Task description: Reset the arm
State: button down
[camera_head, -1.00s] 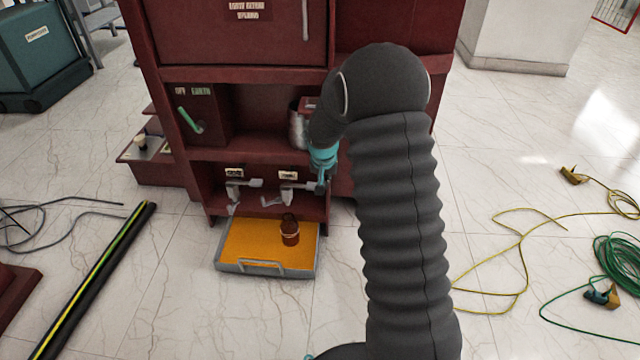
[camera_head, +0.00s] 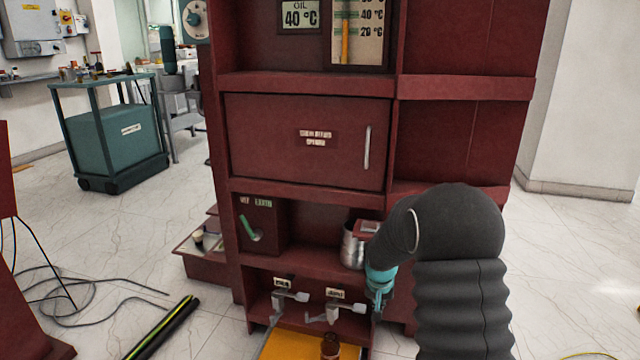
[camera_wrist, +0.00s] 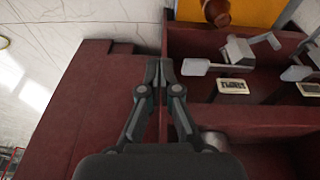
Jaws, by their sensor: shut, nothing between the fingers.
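My arm, in a dark ribbed sleeve, rises at the right of the head view and bends toward the red cabinet (camera_head: 310,140). My gripper shows in the wrist view (camera_wrist: 159,66), its two fingers together with nothing between them. It is over the red cabinet's lower part, beside the shelf with grey valve levers (camera_wrist: 235,52). In the head view the fingers are mostly hidden behind the arm; a teal wrist part shows by the lower shelf. I cannot tell whether the gripper touches the cabinet.
A metal can (camera_head: 353,245) stands on the middle shelf close to my arm. An orange tray (camera_head: 290,346) with a brown jar (camera_head: 331,346) lies on the floor below the valves. A teal cart (camera_head: 115,145) stands at the left. Floor at the right is clear.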

jog(key=s+a+r+n+t, duration=0.1)
jog(key=s+r, duration=0.8)
jog(key=s, duration=0.3)
jog(key=s+a+r+t+p, duration=0.1)
jog(key=s+r, duration=0.8)
jog(key=s, duration=0.2)
jog(key=s+a+r+n+t+y+p, duration=0.1)
jog(key=s+r, duration=0.8)
jog(key=s, duration=0.3)
jog(key=shift+s+a+n, duration=0.15)
jog(key=shift+s+n, duration=0.15)
jog(key=shift+f, duration=0.1)
